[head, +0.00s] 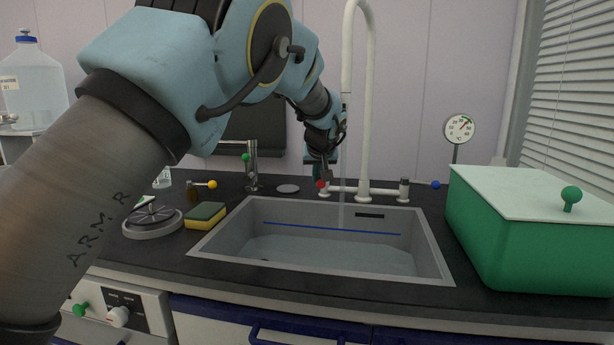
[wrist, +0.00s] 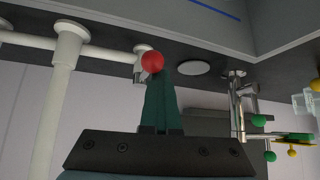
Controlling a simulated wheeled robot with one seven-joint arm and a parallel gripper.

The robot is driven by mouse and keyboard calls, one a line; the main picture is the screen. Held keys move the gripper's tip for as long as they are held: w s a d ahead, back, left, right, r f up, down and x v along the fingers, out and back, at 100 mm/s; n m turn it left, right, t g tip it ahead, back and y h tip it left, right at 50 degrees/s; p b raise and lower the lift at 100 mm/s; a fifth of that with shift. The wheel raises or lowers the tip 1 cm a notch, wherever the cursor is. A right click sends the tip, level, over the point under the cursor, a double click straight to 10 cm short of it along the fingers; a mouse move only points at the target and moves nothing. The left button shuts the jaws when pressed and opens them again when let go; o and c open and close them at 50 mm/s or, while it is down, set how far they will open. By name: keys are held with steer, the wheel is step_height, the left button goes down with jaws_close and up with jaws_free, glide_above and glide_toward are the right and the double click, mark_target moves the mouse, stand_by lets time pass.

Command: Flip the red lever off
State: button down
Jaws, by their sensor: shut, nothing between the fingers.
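The red lever's round knob (head: 320,184) is at the left end of the white tap's base pipe (head: 345,190), behind the sink. It also shows in the wrist view as a red ball (wrist: 152,61). My gripper (head: 325,176) is shut and empty, pointing down just above the knob. In the wrist view the dark green fingers of my gripper (wrist: 160,76) are together, with their tips right at the red ball. I cannot tell whether they touch it. The lever's stem is mostly hidden. A thin clear stream (head: 341,165) falls from the tap into the sink (head: 430,245).
A blue knob (head: 436,185) is at the tap's right end. A green box with a pale lid (head: 530,225) stands right of the sink. A sponge (head: 205,215), a smaller metal tap (head: 253,170) and a yellow knob (head: 212,184) are left. The sink's front is clear.

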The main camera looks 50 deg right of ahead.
steer(key=shift+s+d, duration=0.3)
steer(key=shift+s, duration=0.35)
steer(key=shift+s+r, duration=0.15)
steer(key=shift+r, duration=0.1)
steer(key=w+a+b+v, duration=0.1)
steer(key=v, duration=0.9)
steer(key=shift+d, duration=0.1)
